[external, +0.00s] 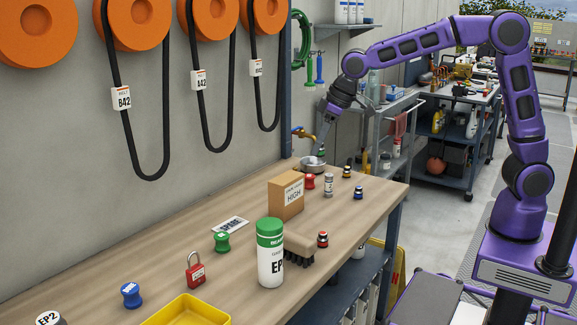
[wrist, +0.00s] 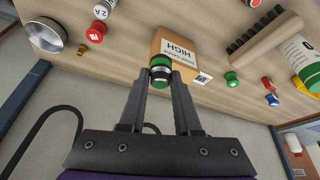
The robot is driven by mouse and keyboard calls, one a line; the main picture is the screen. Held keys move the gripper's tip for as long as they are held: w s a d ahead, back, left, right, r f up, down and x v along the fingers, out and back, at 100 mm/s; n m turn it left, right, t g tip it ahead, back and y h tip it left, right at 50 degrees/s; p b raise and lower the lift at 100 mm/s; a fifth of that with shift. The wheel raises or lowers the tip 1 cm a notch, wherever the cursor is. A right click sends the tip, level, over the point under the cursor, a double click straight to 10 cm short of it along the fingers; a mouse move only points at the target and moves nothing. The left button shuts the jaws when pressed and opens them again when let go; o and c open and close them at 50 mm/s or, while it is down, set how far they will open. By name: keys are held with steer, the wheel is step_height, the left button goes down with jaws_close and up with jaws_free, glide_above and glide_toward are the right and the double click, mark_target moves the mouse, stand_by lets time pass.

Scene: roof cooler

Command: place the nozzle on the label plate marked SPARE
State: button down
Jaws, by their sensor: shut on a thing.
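My gripper (wrist: 161,78) is shut on a small black nozzle with a green band (wrist: 161,61). In the external view, my gripper (external: 318,148) is above the far end of the bench, and the nozzle is mostly hidden, with a bit of green showing near the fingertips. The white SPARE label plate (external: 230,226) lies flat on the bench, left of the cardboard box, with nothing seen on it. In the wrist view, the label plate (wrist: 203,79) shows partly beside the box, apart from the nozzle.
The cardboard box marked HIGH (external: 286,195) stands between my gripper and the plate. A metal bowl (external: 314,166) is below my gripper. A green spool-shaped piece (external: 222,242) sits close to the plate. A brush (external: 299,247), a green-lidded tub (external: 270,258) and a red padlock (external: 195,270) stand nearer.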

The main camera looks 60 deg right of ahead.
steer(key=w+a+r+n+p, duration=0.1)
steer(key=w+a+p, duration=0.2)
steer(key=w+a, duration=0.5)
steer(key=n+y+p, duration=0.1)
steer(key=n+p, duration=0.1)
steer(key=p, duration=0.1)
glide_above(232, 220)
steer(key=s, duration=0.1)
steer(key=f, duration=1.7)
steer(key=shift+s+d, duration=0.1)
steer(key=shift+d, duration=0.3)
steer(key=shift+b, duration=0.3)
steer(key=shift+f, duration=0.2)
steer(key=c, duration=0.6)
jaws_free()
steer(key=shift+r, duration=0.1)
